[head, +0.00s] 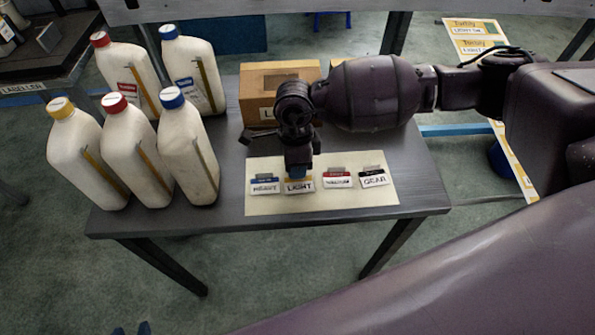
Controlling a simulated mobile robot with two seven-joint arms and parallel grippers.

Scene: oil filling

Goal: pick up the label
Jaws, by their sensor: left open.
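Several small labels stand in a row on a cream mat (320,205) on the table. They are a blue-topped HEAVY label (265,187), a yellow-topped LIGHT label (299,187), a red-topped label (338,181) that seems to read MEDIUM, and a black-topped GEAR label (373,179). My right gripper (298,174) reaches in from the right and points down at the top of the LIGHT label.
Several white bottles stand on the table's left side, including a yellow-capped one (88,150) and a blue-capped one (187,150). A cardboard box (258,82) stands behind the mat, partly hidden by my right arm. The table's front strip (225,215) is clear.

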